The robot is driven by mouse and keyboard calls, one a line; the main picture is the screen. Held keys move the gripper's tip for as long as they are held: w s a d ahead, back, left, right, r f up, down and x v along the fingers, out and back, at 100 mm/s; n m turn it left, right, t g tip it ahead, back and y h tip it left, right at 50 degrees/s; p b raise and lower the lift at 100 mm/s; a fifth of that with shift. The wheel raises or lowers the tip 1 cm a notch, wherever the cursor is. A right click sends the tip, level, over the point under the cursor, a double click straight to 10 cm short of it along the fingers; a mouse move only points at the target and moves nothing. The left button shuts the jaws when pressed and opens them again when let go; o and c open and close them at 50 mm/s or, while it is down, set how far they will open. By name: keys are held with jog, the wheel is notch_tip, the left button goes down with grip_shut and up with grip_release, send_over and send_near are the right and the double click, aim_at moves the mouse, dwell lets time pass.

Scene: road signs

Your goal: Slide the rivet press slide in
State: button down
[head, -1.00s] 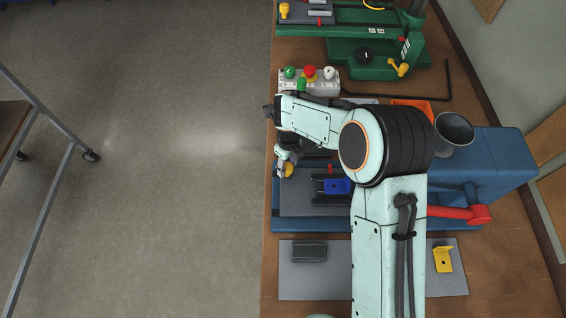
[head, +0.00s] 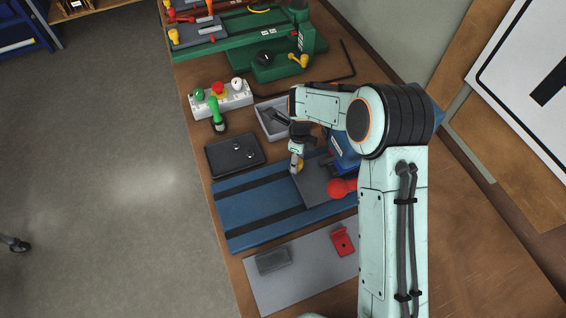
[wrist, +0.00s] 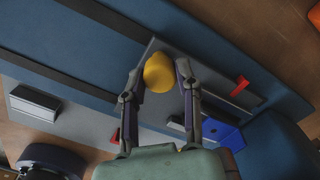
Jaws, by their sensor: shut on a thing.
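The rivet press slide is a grey plate (head: 312,187) on the blue press base (head: 245,206), with a yellow knob (head: 299,167) at its near-left edge. In the head view the slide sits at the right part of the base, partly under the blue press body (head: 342,150). My gripper (head: 297,160) is shut on the yellow knob, which shows between the two fingers in the wrist view (wrist: 158,73). A blue bracket (wrist: 222,132) lies by the slide's inner end. My arm hides much of the press and the slide's far end.
The red ball lever (head: 342,188) stands close to my gripper. A black tray (head: 222,160), a grey bin (head: 272,118) and a button box (head: 222,98) lie beyond the base. A grey mat (head: 290,285) holds a dark block and a red bracket.

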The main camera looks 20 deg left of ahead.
jog(key=shift+w+d, duration=0.2)
jog(key=shift+d, duration=0.1)
jog(key=c, duration=0.8)
grip_release()
jog(key=shift+a, duration=0.1)
jog(key=shift+r, duration=0.2)
notch_tip(320, 180, up, 12)
jog(key=shift+f, duration=0.2)
